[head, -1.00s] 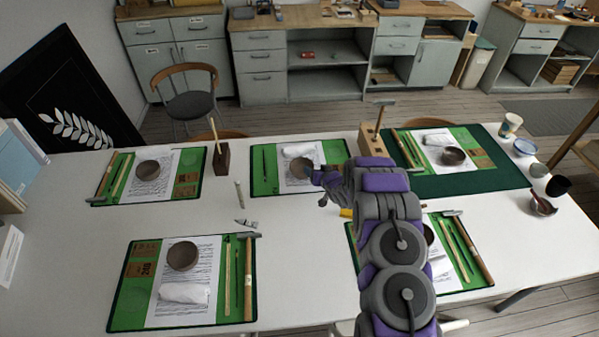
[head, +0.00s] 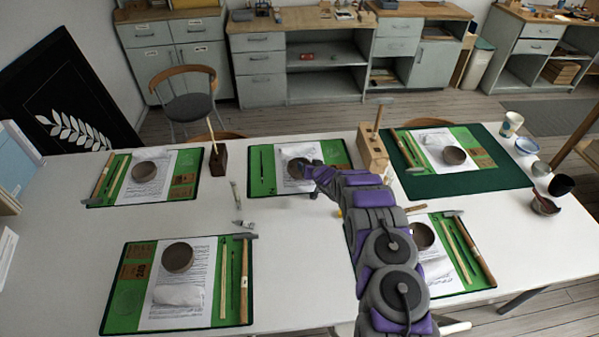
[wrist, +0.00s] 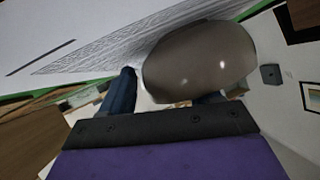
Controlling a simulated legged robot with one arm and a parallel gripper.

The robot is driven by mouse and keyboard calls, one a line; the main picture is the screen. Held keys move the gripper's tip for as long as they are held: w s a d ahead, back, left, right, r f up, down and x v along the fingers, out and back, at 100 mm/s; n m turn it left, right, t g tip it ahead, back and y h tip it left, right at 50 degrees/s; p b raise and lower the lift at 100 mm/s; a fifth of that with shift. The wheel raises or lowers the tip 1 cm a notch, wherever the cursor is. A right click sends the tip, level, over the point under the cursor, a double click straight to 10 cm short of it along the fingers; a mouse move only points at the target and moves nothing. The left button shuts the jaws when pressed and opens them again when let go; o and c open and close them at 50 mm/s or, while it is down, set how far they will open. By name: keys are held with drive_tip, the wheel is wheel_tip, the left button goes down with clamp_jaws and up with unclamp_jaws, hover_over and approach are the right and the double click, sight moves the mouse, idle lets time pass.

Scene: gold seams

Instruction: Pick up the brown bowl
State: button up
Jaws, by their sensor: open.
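A brown bowl (head: 296,168) sits on the far middle place setting, with the tip of my arm over its right side. In the wrist view the brown bowl (wrist: 200,62) fills the upper middle, close in front of my gripper (wrist: 162,92). My gripper is open. Its left finger shows beside the bowl, and its right finger is mostly hidden behind the bowl. I cannot tell whether either finger touches it. In the head view my gripper (head: 309,171) is small, and its fingers are hard to make out.
Other brown bowls sit on the far left mat (head: 144,171), near left mat (head: 178,257), far right mat (head: 454,156) and near right mat, partly behind my arm. A wooden block with a tool (head: 372,153) stands right of my gripper. White table (head: 60,240) is clear at left.

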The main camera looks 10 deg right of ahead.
drive_tip(key=shift+w+d, duration=0.15)
drive_tip(key=shift+a, duration=0.3)
drive_tip(key=shift+c, duration=0.9)
drive_tip(key=shift+a, duration=0.1)
drive_tip(key=c, duration=0.3)
drive_tip(key=shift+d+f, duration=0.1)
drive_tip(key=shift+d, duration=0.15)
drive_tip(key=c, duration=0.6)
